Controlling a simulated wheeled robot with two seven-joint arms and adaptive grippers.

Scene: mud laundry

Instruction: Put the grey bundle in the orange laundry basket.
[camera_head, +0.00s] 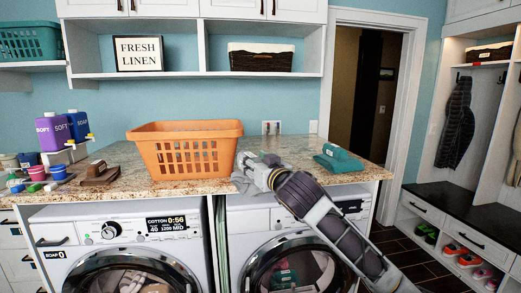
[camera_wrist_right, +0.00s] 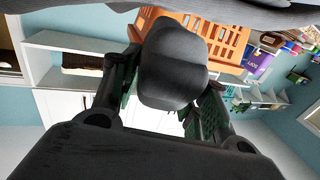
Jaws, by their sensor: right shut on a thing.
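The orange laundry basket (camera_head: 184,150) stands upright on the speckled counter, above the gap between the two machines. My right gripper (camera_head: 254,172) is at the counter's front part, just right of the basket. It is shut on the grey bundle (camera_head: 243,184), which shows beside the fingers near the counter's front edge and is partly hidden by the gripper. In the right wrist view the bundle (camera_wrist_right: 172,65) is a dark rounded lump between the fingers, with the basket (camera_wrist_right: 222,42) behind it. I cannot tell whether the bundle touches the counter. My left gripper is not in view.
A folded teal cloth (camera_head: 338,158) lies on the counter at right. Brown folded items (camera_head: 99,173), purple and blue bottles (camera_head: 55,132) and small tubs stand at left. A shelf (camera_head: 190,75) with a dark basket (camera_head: 260,57) hangs above. Two front-loading machines are below the counter.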

